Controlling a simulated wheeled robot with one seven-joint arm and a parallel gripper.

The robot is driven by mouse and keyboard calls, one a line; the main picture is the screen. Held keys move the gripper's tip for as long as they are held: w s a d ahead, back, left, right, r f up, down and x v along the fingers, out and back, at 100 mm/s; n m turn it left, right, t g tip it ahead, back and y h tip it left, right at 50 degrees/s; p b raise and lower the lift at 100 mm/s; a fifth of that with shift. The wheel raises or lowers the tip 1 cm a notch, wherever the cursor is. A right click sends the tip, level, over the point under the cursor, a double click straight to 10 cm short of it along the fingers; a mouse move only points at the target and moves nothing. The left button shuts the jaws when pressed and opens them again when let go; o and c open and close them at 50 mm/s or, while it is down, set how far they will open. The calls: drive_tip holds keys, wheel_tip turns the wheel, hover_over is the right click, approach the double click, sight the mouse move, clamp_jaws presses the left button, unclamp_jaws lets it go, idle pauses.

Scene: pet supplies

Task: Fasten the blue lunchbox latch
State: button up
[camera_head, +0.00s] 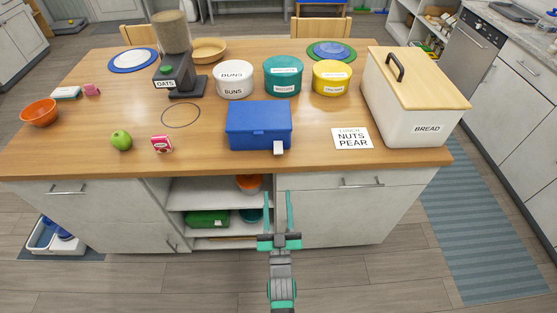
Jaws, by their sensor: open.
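The blue lunchbox (258,121) sits near the front edge of the wooden counter, right of the middle, with its lid down. A small pale grey latch (278,147) shows low on its front face, toward the right; whether it is fastened cannot be told at this size. My gripper (276,196) is open and empty, in front of the counter and in the picture below the latch. Its two teal fingers point away from me and are apart from the lunchbox.
A note card (352,138) lies right of the lunchbox, and a bread box (413,97) stands beyond it. Round tins (233,80) and an oats dispenser (174,62) stand behind. Open shelves (211,191) are below the countertop.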

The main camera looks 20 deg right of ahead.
sight(279, 153)
drive_tip(key=x, duration=0.8)
drive_tip(key=d+x, duration=0.1)
drive_tip(key=x, duration=0.2)
drive_tip(key=shift+w+d+r, duration=0.15)
drive_tip(key=shift+r, duration=0.2)
drive_tip(key=shift+w+r, duration=0.25)
drive_tip(key=shift+w, duration=0.4)
drive_tip(key=shift+d, duration=0.1)
drive_tip(key=c, duration=1.1)
drive_tip(key=shift+o, duration=0.2)
